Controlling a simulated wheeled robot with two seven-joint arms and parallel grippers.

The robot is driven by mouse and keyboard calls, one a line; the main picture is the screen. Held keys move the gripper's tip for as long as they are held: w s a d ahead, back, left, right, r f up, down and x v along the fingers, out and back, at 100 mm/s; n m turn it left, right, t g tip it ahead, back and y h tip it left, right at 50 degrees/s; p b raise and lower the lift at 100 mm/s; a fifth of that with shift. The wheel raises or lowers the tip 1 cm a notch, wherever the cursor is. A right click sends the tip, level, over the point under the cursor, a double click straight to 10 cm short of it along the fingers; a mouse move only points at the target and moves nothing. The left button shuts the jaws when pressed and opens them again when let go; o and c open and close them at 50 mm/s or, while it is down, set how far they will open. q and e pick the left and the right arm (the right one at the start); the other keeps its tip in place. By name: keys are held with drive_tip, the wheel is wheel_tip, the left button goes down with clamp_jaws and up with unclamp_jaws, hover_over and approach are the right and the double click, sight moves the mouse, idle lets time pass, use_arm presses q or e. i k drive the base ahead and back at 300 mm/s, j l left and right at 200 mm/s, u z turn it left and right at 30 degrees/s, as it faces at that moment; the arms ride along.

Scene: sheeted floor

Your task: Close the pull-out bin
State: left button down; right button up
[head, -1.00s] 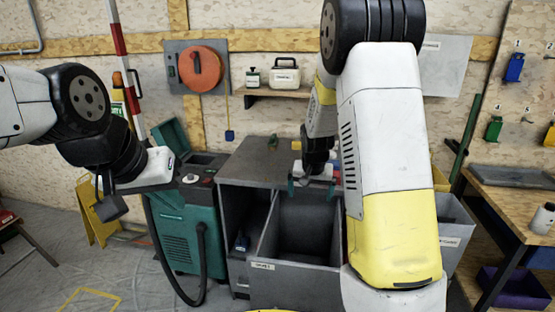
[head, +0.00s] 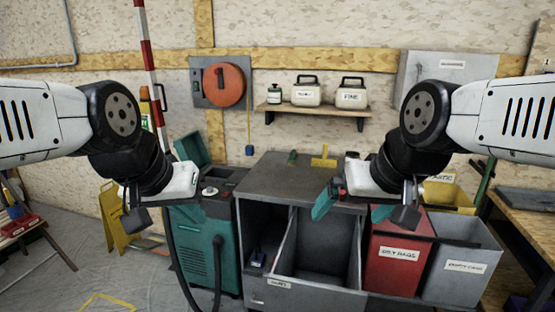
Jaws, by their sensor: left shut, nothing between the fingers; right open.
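The pull-out bin (head: 302,299) is a grey open-topped box with a white label on its front. It stands pulled out from the front of the grey cabinet (head: 285,182), and its empty-looking inside shows from above. The bottom of its front is cut off by the picture edge. My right gripper (head: 362,207) is open and empty, above and right of the bin, in front of the cabinet's right side. Neither gripper touches the bin.
A red bin (head: 400,250) and a grey bin (head: 463,262) stand right of the pull-out bin. A green machine (head: 207,245) with a dark hose stands left of the cabinet. A workbench (head: 530,222) is at the right edge. A shelf (head: 310,110) holds containers above.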

sight(317, 265)
drive_tip(key=k+l+u, duration=0.1)
drive_tip(key=l+u, duration=0.25)
drive_tip(key=k+l+u, duration=0.15)
drive_tip(key=l+u, duration=0.15)
drive_tip(key=k+l, duration=0.15)
drive_tip(key=l, duration=0.15)
drive_tip(key=k+l, duration=0.1)
drive_tip(key=l, duration=0.15)
